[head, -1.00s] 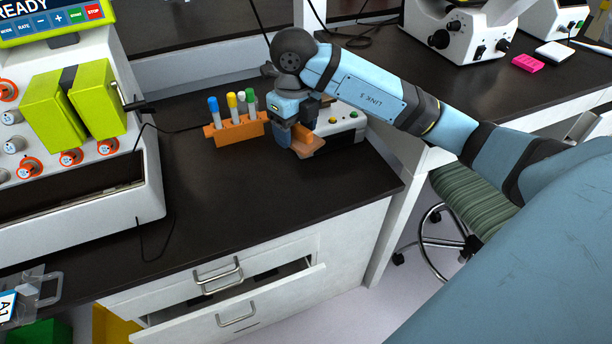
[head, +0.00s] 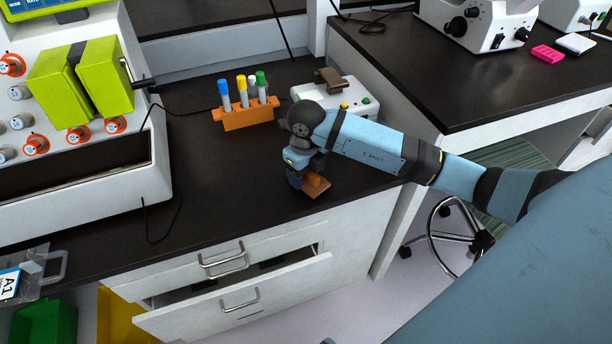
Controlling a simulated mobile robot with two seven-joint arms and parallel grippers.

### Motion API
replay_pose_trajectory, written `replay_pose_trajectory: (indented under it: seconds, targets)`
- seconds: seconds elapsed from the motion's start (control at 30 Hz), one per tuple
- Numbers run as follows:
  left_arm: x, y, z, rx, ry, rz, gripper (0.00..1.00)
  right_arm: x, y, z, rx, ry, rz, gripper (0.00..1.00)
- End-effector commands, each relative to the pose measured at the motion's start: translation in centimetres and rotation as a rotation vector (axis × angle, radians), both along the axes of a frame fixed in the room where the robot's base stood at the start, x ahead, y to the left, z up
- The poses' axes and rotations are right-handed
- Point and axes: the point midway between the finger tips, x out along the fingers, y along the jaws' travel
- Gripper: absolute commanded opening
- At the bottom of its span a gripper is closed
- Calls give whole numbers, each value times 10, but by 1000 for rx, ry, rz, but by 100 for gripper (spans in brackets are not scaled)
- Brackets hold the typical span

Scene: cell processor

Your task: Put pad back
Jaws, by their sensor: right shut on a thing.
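My right gripper (head: 303,179) is shut on a small orange-brown pad (head: 316,185). It holds the pad above the black bench top near the front edge. How the fingers sit on the pad is mostly hidden by the wrist. Behind it stands a white device (head: 352,97) with a yellow and a green button; a brown block (head: 333,80) sits on its top. My left gripper is out of view.
An orange rack (head: 246,117) with several capped tubes stands left of the device. A green-blocked white machine (head: 150,150) is at the left. Below, a drawer (head: 235,300) is pulled open. A stool (head: 470,235) stands right. The bench front centre is clear.

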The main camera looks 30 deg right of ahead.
Motion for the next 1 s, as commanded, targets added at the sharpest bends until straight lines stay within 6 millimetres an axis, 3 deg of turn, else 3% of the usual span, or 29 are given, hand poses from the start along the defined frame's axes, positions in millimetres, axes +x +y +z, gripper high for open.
replay_pose_trajectory:
  seconds: [0.1, 0.43, 0.47, 0.57, 0.83, 1.0]
  targets:
    - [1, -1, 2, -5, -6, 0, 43, 0, 1, -11, 1, 0, 1, 14]
    - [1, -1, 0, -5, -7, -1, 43, 0, 0, -15, 0, -1, 2, 14]
    - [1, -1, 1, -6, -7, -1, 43, 0, 0, -15, 0, -1, 1, 65]
    - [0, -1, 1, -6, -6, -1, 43, 0, 0, -14, 0, -1, 1, 88]
    - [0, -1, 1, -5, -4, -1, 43, 0, 0, -13, 1, -1, 1, 88]
    - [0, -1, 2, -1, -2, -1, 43, 1, 0, 2, -1, -2, 1, 88]
